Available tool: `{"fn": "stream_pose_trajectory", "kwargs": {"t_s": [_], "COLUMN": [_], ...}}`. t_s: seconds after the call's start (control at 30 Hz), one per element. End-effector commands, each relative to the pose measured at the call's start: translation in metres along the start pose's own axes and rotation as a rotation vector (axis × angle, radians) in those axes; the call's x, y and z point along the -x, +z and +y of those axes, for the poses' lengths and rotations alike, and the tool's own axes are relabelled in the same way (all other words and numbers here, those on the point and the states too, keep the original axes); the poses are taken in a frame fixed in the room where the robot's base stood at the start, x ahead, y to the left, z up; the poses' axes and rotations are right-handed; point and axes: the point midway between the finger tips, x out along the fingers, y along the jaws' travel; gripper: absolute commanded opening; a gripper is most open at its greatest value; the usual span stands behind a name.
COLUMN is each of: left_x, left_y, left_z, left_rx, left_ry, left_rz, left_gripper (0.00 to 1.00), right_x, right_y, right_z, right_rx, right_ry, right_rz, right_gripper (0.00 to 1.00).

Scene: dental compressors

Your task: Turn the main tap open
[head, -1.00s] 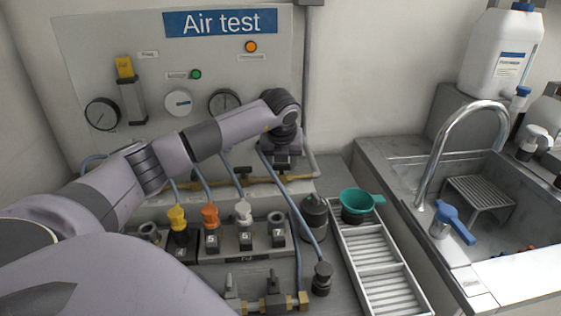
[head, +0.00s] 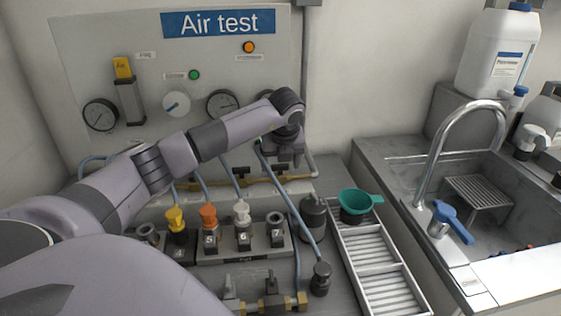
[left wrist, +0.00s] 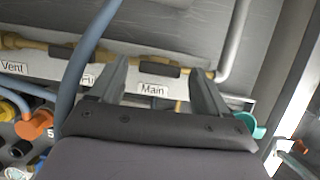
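The main tap's dark handle (left wrist: 160,69) lies along the brass pipe (left wrist: 110,53) in the left wrist view, just above the white "Main" label (left wrist: 152,90). My left gripper (left wrist: 160,70) is open, with one finger on each side of the handle. A gap shows between the handle and each finger, and I cannot tell the depth between them. In the head view my left gripper (head: 284,157) is in front of the panel's lower right, over the right end of the brass pipe, and largely hides the main tap. My right gripper is in neither view.
A blue hose (left wrist: 88,60) passes close to the left finger in the wrist view. Numbered sockets with coloured plugs (head: 209,215) stand below the pipe. A sink (head: 500,225) is on the right.

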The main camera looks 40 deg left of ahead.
Motion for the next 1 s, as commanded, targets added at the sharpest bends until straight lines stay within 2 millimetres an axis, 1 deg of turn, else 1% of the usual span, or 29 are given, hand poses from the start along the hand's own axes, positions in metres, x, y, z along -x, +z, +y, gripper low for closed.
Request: {"fn": "stream_pose_trajectory", "kwargs": {"t_s": [0.23,0.33,0.43,0.6,0.7,0.83,1.0], "left_x": [0.000,0.004,0.016,0.045,0.059,0.069,0.072], "left_y": [-0.001,0.000,0.000,0.000,0.000,0.000,0.000], "left_z": [0.000,0.000,-0.001,-0.001,-0.001,0.000,0.000], "left_rx": [-0.002,-0.003,-0.003,-0.002,-0.002,-0.002,-0.002], "left_ry": [0.000,-0.001,-0.003,-0.004,-0.003,0.000,0.000], "left_rz": [0.001,0.000,-0.001,-0.002,-0.001,0.000,0.000], "left_gripper": [0.77,0.77,0.77,0.77,0.77,0.77,0.77], "right_x": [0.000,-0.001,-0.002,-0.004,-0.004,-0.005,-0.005], "right_y": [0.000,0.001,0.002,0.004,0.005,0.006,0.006], "right_z": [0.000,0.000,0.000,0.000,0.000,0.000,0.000], "right_rx": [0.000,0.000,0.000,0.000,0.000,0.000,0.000], "right_ry": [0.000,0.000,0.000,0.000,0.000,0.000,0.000], "right_rz": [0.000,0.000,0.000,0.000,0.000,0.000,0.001], "right_gripper": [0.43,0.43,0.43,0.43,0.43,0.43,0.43]}}
